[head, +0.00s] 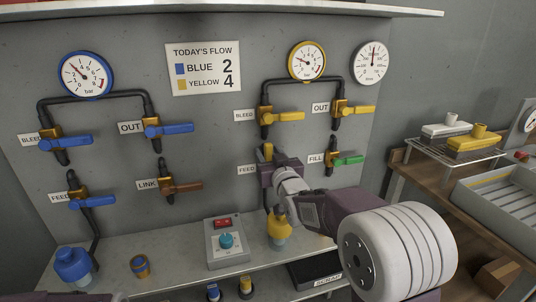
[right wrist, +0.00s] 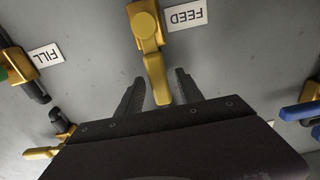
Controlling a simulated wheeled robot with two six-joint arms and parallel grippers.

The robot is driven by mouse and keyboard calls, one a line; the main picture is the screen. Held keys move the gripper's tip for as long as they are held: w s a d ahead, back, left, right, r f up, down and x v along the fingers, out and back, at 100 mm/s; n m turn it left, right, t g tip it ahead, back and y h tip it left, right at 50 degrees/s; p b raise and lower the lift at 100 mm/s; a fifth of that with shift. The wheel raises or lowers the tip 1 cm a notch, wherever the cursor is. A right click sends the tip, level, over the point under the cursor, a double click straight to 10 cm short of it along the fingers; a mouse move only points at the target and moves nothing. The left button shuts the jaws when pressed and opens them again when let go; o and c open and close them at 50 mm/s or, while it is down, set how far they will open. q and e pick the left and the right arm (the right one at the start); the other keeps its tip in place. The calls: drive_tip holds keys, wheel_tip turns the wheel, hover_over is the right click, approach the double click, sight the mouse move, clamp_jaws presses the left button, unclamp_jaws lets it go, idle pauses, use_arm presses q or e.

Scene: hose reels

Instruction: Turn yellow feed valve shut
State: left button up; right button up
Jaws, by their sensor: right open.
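The yellow feed valve (head: 267,152) is on the grey panel beside its FEED label (head: 247,170), mostly hidden by my right gripper (head: 277,172) in the head view. In the right wrist view, which is upside down, the feed valve (right wrist: 145,26) shows clearly. Its yellow handle (right wrist: 157,82) points down the picture, toward my gripper. My right gripper (right wrist: 160,77) is open, with one finger on each side of the handle's end. Gaps show on both sides, and I see no grip on it. My left gripper is not in view.
The yellow OUT valve (head: 353,109), yellow BLEED valve (head: 280,116) and green-handled FILL valve (head: 345,160) are close by. Blue-handled valves and the brown LINK valve (head: 181,187) are further left. A control box (head: 226,258) and yellow fitting (head: 279,236) stand on the shelf below.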

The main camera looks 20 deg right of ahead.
drive_tip(key=shift+w, duration=0.3)
clamp_jaws()
idle(1.2)
